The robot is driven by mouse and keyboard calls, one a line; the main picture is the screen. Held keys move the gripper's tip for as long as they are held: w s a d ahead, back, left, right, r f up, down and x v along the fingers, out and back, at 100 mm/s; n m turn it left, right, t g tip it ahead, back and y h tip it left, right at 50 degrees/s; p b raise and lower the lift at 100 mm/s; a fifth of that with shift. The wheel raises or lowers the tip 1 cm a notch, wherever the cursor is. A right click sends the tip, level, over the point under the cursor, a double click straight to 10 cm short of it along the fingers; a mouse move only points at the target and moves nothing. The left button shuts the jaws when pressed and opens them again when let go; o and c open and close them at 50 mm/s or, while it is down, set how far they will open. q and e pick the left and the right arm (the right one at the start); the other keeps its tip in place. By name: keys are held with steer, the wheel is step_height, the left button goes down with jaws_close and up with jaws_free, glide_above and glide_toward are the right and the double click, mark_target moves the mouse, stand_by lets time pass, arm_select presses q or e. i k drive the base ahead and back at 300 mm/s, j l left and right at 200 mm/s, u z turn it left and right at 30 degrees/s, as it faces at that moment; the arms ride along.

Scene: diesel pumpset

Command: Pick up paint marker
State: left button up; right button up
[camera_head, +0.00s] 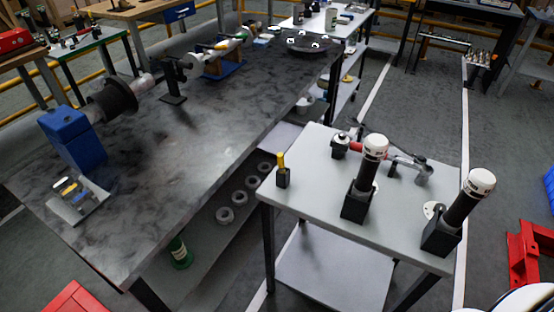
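The likely paint marker (281,160) is a small upright yellow stick. It stands in a small black block holder (283,178) near the left corner of the light grey cart top (315,185). Its lower part is hidden inside the holder. Neither of my grippers can be made out in the head view, and nothing is touching the marker.
Two black cylinders with white caps (374,148) (479,184) lean in black holders on the cart. A red-handled tool (362,148) lies behind them. A long dark workbench (210,130) stands left, carrying a blue block (72,138). The cart's front left is clear.

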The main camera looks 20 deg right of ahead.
mark_target(280, 158)
steer(key=k+l+u, duration=0.2)
steer(key=l+u, duration=0.2)
steer(key=k+l+u, duration=0.25)
steer(key=l+u, duration=0.15)
steer(key=k+l+u, duration=0.4)
steer(key=i, duration=0.1)
